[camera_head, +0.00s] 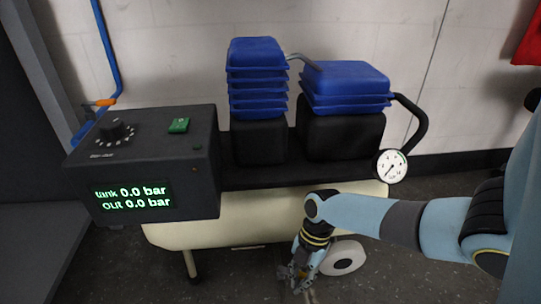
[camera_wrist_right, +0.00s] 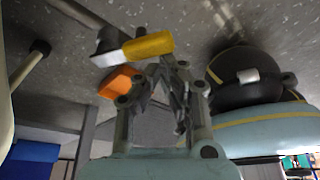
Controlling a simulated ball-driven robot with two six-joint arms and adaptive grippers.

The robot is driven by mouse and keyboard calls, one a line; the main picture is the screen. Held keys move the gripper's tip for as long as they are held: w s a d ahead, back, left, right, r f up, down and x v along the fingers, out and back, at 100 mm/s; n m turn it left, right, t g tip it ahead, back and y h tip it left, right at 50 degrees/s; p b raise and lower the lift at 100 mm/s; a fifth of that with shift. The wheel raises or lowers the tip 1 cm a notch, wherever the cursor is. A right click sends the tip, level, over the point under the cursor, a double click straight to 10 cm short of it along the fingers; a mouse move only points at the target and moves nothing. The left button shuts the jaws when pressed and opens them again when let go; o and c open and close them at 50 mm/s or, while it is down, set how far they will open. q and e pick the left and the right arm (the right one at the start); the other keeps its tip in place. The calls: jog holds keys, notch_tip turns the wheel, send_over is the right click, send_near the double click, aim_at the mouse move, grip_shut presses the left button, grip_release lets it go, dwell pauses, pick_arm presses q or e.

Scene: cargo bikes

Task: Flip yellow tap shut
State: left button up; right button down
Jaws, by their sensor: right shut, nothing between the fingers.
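The yellow tap (camera_wrist_right: 148,46) shows in the right wrist view as a yellow lever with a pale end beside a dark fitting. It lies just past my right gripper's fingertips (camera_wrist_right: 168,72); I cannot tell whether they touch it. In the head view my right gripper (camera_head: 296,274) points down in front of the cream tank (camera_head: 260,212), low near the floor. It is shut and empty. I cannot make out the tap in the head view. My left gripper is not in view.
A thin tank leg (camera_head: 190,265) is to the left. An orange piece (camera_wrist_right: 121,82) sits beside the fingers. The control box (camera_head: 140,170) reads 0.0 bar, and a round gauge (camera_head: 392,166) is at the right.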

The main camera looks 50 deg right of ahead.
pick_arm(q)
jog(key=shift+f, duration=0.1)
pick_arm(e)
jog(key=shift+d, duration=0.1)
dwell(0.5)
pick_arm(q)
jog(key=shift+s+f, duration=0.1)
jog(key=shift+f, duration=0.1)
pick_arm(e)
jog(key=shift+w+a+r, duration=0.1)
jog(key=shift+w+a, duration=0.1)
jog(key=shift+w, duration=0.65)
jog(key=shift+w, duration=0.2)
jog(key=s+a+p, duration=0.1)
jog(key=s+a, duration=0.1)
jog(key=a, duration=0.2)
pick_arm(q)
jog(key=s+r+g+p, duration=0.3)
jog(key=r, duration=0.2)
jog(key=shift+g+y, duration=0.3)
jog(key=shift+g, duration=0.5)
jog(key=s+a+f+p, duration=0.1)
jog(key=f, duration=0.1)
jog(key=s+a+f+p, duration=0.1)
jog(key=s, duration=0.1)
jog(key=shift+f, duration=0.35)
pick_arm(e)
jog(key=v, duration=0.9)
jog(key=shift+d+r, duration=0.2)
jog(key=shift+r, duration=0.1)
